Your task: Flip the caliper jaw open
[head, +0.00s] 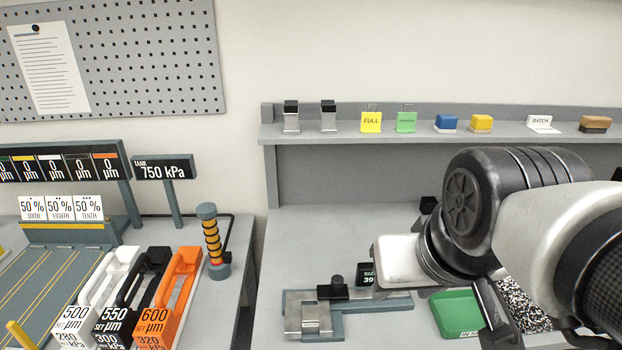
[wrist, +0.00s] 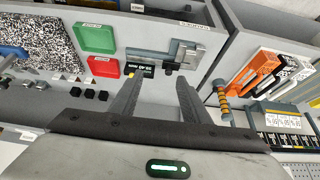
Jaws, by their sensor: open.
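The caliper (head: 350,301) lies on the bench in the head view, a grey base with a black knob (head: 337,283) and silver jaw blocks (head: 309,318) at its left front end. In the wrist view the caliper (wrist: 190,50) lies beyond my fingers, near the bench edge. Whether its jaw is open is too small to tell. A dark size display (head: 367,273) stands behind it. My gripper (wrist: 158,82) is open and empty, apart from the caliper. In the head view my arm is to the caliper's right, and the fingertips are not clear.
A green tray (head: 456,314) and a speckled board (head: 522,305) lie right of the caliper; a red tray (wrist: 103,66) shows in the wrist view. A shelf (head: 385,130) with small items runs behind. The left bench holds orange, black and white handled blocks (head: 182,290).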

